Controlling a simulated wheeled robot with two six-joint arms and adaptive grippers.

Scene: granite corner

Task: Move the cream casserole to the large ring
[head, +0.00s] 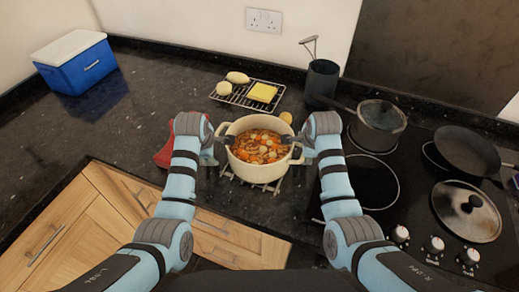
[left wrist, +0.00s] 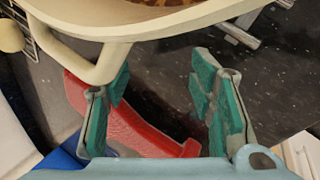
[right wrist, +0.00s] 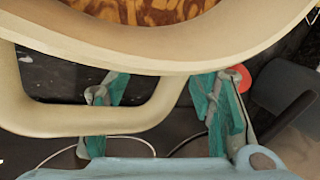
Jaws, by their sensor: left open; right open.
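The cream casserole (head: 258,172), full of stew, stands upright on a metal trivet (head: 282,188) on the counter. My left gripper (head: 222,138) is open beside its left handle; in the left wrist view the handle (left wrist: 92,65) lies close to one finger. My right gripper (head: 298,140) is open at its right handle; in the right wrist view one bar of the handle (right wrist: 155,108) shows between the fingers. I cannot tell whether either gripper touches it. The large ring (head: 372,182), bare, appears to be the front left hob ring, right of my right gripper.
A lidded saucepan (head: 378,122) stands behind the bare ring. A frying pan (head: 466,150) and a lid (head: 467,210) are farther right. A utensil pot (head: 321,80), a rack with food (head: 246,94), a red object (head: 164,154) and a blue cool box (head: 78,66) stand around.

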